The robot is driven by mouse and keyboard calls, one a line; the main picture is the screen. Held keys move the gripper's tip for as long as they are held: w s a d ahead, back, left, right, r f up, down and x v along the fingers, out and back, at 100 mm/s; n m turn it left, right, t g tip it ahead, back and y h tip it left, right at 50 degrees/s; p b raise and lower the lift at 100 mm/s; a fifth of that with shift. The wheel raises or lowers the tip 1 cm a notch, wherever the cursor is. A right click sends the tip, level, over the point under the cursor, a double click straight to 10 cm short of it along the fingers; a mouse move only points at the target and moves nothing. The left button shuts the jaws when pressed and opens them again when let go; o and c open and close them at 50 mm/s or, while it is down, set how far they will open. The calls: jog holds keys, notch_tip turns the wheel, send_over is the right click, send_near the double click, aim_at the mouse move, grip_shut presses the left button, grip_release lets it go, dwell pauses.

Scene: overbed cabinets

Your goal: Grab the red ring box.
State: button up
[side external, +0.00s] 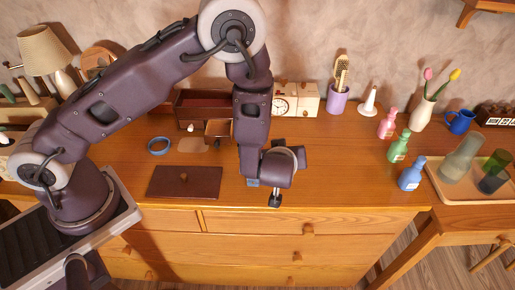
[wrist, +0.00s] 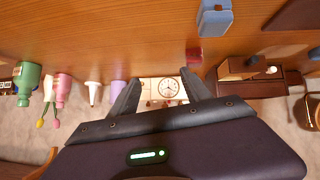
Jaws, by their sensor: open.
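A small red object (wrist: 193,55), which looks like the red ring box, sits on the wooden desktop in the wrist view. My gripper (side external: 296,155) is low over the desk, in front of the small clock cabinet. In the wrist view my gripper (wrist: 160,77) is open, with nothing between its fingers.
A blue-grey object (wrist: 214,18) lies near the red one. A clock cabinet (side external: 284,104) and a dark red box (side external: 192,104) stand behind. Pink, green and blue bottles (side external: 411,177) stand at right. A brown panel (side external: 184,183) lies left. The front right desktop is clear.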

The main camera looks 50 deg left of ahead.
jog(key=s+a+f+y, duration=0.2)
jog(key=a, duration=0.1)
jog(key=s+a+f+y, duration=0.1)
jog(key=y, duration=0.1)
jog(key=shift+a+f+t, duration=0.3)
jog(key=shift+t, duration=0.1)
jog(key=x, duration=0.7)
jog(key=shift+a+r, duration=0.15)
jog(key=shift+r, duration=0.2)
grip_shut()
